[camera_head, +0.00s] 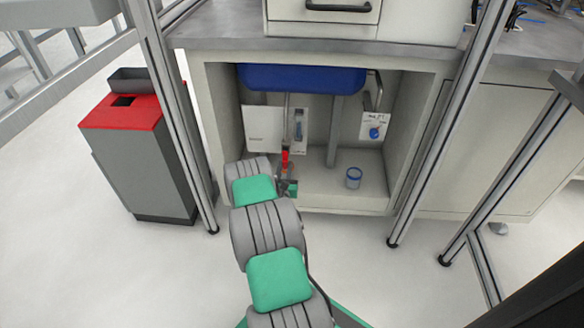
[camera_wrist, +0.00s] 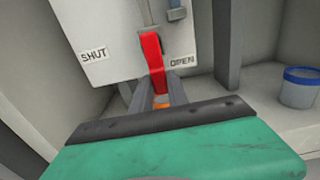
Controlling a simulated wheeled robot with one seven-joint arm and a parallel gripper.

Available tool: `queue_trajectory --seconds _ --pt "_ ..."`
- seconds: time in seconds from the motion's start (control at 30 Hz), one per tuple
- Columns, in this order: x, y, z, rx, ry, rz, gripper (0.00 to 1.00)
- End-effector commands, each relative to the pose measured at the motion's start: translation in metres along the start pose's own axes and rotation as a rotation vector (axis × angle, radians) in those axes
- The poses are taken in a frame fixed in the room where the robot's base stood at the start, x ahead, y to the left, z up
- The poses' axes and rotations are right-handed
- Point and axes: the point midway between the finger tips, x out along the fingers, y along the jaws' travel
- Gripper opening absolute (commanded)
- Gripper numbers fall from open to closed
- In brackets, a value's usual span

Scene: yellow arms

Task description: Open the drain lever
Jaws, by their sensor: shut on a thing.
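The red drain lever (camera_head: 285,155) hangs from a grey pipe inside the open cabinet under the blue basin. In the wrist view the lever (camera_wrist: 152,52) points down, between a SHUT label (camera_wrist: 93,55) on the left and an OPEN label (camera_wrist: 182,61) on the right. My gripper (camera_head: 287,178) reaches into the cabinet from the front. In the wrist view its grey fingers (camera_wrist: 160,92) are shut on the lower end of the lever. The fingers hide the lever's tip.
A blue-rimmed cup (camera_head: 353,178) stands on the cabinet floor to the right. A vertical grey post (camera_head: 334,130) rises behind it. A white panel with a blue knob (camera_head: 373,133) is on the right. The blue basin (camera_head: 300,78) hangs overhead. A red-topped bin (camera_head: 130,150) stands outside, left.

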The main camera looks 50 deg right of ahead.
Motion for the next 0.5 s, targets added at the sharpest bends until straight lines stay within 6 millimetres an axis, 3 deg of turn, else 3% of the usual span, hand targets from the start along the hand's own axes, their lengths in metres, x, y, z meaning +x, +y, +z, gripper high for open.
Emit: queue_trajectory --seconds 0.4,0.43,0.5 --pt "0.0002 0.0017 0.0018 -0.013 -0.003 0.003 0.00" --pt "0.0002 0.0016 0.0018 -0.013 -0.003 0.003 0.21" --pt "0.0002 0.0013 0.0017 -0.012 -0.003 0.002 0.26"
